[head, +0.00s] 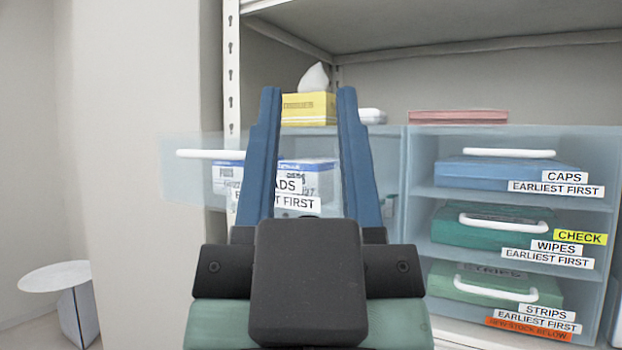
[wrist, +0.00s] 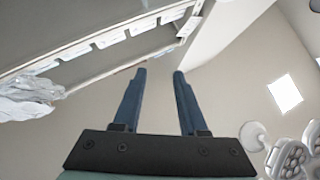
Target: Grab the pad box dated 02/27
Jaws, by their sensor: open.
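White-and-blue pad boxes show in the clear pads drawer (head: 180,180) at the left of the shelf in the head view. One box (head: 228,172) is left of my gripper's left finger; another (head: 318,176) shows between the fingers. A label reading "...ADS" and "...T FIRST" partly covers them. No date is readable, so I cannot tell which is 02/27. The drawer appears pulled out, with a white handle (head: 215,154). My gripper (head: 308,90) is open and empty, its fingers pointing up in front of the drawer. It also shows open in the wrist view (wrist: 159,73), with no pad box visible there.
Clear drawers labelled caps (head: 500,172), wipes (head: 490,226) and strips (head: 490,283) stand at the right. A yellow tissue box (head: 308,108) and a pink box (head: 457,116) sit above. A metal post (head: 231,60) edges the shelf. A white round table (head: 52,277) stands far left.

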